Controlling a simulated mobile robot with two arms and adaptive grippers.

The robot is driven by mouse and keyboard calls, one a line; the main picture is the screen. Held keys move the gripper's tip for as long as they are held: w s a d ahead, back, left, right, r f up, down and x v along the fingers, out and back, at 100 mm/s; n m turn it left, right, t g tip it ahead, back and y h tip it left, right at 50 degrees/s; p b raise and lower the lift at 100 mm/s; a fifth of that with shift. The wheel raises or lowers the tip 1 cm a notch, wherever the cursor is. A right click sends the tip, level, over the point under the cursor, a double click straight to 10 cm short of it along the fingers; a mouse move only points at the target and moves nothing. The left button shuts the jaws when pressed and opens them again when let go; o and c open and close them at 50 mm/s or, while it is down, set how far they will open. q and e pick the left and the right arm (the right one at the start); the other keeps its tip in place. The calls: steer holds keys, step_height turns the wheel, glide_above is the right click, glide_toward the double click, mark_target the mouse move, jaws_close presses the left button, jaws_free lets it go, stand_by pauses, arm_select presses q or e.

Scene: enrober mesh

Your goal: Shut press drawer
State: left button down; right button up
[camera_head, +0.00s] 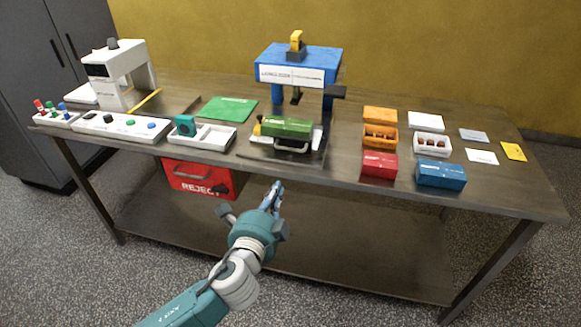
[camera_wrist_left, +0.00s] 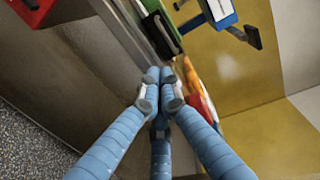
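The blue press (camera_head: 300,62) stands at the back middle of the table. The green block and a dark handle also show at the top of the left wrist view (camera_wrist_left: 152,8). My left gripper (camera_head: 275,190) is in front of the table's front edge, below and short of the drawer handle, not touching it. In the left wrist view its fingertips (camera_wrist_left: 160,76) are together with nothing seen between them. My right gripper is not in view.
A red reject bin (camera_head: 203,178) hangs under the table's front edge, left of my gripper. A white tray (camera_head: 208,136) is left of the drawer. A red box (camera_head: 379,165) and a blue box (camera_head: 441,175) are to the right.

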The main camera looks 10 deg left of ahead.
arm_select(q)
steer(key=w, duration=0.4)
steer(key=w+p, duration=0.1)
steer(key=w, duration=0.3)
steer(key=w+f, duration=0.1)
steer(key=w, duration=0.3)
steer(key=shift+w+d+p, duration=0.1)
steer(key=shift+w+p, duration=0.2)
steer(key=shift+p, duration=0.1)
steer(key=shift+w+r, duration=0.1)
steer(key=shift+w, duration=0.55)
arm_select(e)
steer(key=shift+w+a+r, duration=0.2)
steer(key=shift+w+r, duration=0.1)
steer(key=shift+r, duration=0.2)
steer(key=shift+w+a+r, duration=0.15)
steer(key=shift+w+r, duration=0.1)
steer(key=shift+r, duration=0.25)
